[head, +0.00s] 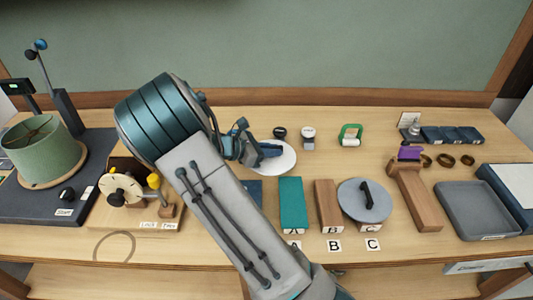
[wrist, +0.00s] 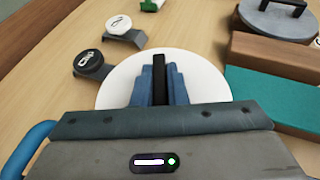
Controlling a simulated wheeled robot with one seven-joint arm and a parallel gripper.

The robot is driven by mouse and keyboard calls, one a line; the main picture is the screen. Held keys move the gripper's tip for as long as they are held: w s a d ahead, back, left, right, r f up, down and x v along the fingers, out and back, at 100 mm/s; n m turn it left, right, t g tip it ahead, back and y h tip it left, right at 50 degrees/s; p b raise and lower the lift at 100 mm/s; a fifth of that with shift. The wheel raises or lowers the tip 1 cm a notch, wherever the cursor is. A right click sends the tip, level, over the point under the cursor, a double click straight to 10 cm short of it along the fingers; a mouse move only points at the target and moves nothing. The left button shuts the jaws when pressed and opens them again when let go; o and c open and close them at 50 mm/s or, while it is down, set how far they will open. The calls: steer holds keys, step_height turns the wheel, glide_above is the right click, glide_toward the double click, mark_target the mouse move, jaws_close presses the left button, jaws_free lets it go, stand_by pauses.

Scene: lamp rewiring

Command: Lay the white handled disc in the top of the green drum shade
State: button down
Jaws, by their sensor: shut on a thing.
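The white handled disc (wrist: 202,68) is in my gripper (wrist: 160,78), whose blue fingers are shut on its dark upright handle (wrist: 159,66). In the head view the disc (head: 285,160) shows as a white round partly covered by my gripper (head: 268,151). It is over the middle of the bench; I cannot tell whether it touches the surface. The green drum shade (head: 42,148) stands at the far left on a round wooden base on a dark mat. Its open top with wire spokes shows. The shade is well left of my gripper and out of the wrist view.
A board with a pale dial (head: 121,189) and yellow knobs lies between the shade and my arm. A teal block (head: 292,204), a brown block (head: 328,205) and a grey disc with black handle (head: 364,201) stand right. A grey tray (head: 477,212) is farther right.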

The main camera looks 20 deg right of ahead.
steer(key=s+r, duration=0.1)
steer(key=s, duration=0.2)
steer(key=s+d+r, duration=0.1)
steer(key=s+r, duration=0.1)
steer(key=s, duration=0.1)
steer(key=s+r, duration=0.2)
steer(key=shift+s+d+r+b, duration=0.2)
steer(key=shift+s+d+b, duration=0.1)
steer(key=shift+s+d, duration=0.1)
steer(key=shift+s, duration=0.1)
